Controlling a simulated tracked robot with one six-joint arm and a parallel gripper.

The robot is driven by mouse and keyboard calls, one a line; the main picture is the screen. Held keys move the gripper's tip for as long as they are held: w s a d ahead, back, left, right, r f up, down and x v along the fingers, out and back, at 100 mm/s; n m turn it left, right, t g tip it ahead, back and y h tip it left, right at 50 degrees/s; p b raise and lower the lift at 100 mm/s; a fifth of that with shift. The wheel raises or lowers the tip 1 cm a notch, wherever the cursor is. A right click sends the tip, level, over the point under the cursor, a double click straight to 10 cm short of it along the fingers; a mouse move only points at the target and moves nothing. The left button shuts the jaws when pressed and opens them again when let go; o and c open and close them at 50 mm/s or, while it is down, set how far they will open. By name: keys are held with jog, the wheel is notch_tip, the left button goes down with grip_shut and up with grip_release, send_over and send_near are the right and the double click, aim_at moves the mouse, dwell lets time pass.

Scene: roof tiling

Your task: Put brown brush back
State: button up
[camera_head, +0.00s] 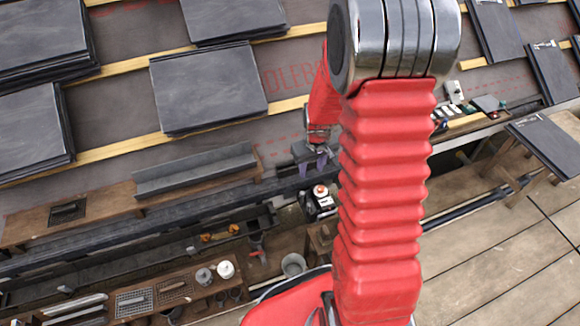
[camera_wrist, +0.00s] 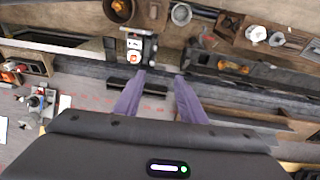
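My gripper (camera_head: 315,164) is right of centre in the camera_head view, above the ledge at the lower edge of the roof, partly behind my red arm. In the camera_wrist view its two purple fingers (camera_wrist: 160,78) are spread apart with nothing held between them. I cannot surely pick out the brown brush. A flat brownish piece with a handle (camera_head: 174,290) lies on the wooden tool shelf at lower left; it may be the brush. A grey piece with a handle (camera_head: 134,302) lies left of it. A dark flat piece (camera_head: 68,211) lies on a brown board at left.
A grey trough (camera_head: 195,171) lies on the eave board. A small device with an orange-red top (camera_head: 320,191) stands below my gripper. A white pot (camera_head: 226,270) and a bucket (camera_head: 293,265) stand lower down. Slates (camera_head: 207,90) cover the roof. Plank flooring at right is mostly clear.

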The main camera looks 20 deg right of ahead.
jog(key=s+a+r+t, duration=0.1)
jog(key=a+r, duration=0.4)
jog(key=r, duration=0.6)
jog(key=s+a+r+t, duration=0.1)
jog(key=s+a+r, duration=0.4)
jog(key=s+r, duration=0.3)
jog(key=s+a+r+t, duration=0.1)
jog(key=s+a+r, duration=0.4)
jog(key=s+r, duration=0.4)
jog(key=shift+s+a+r+t+y, duration=0.2)
jog(key=shift+r+t+y, duration=0.1)
jog(key=shift+r, duration=0.25)
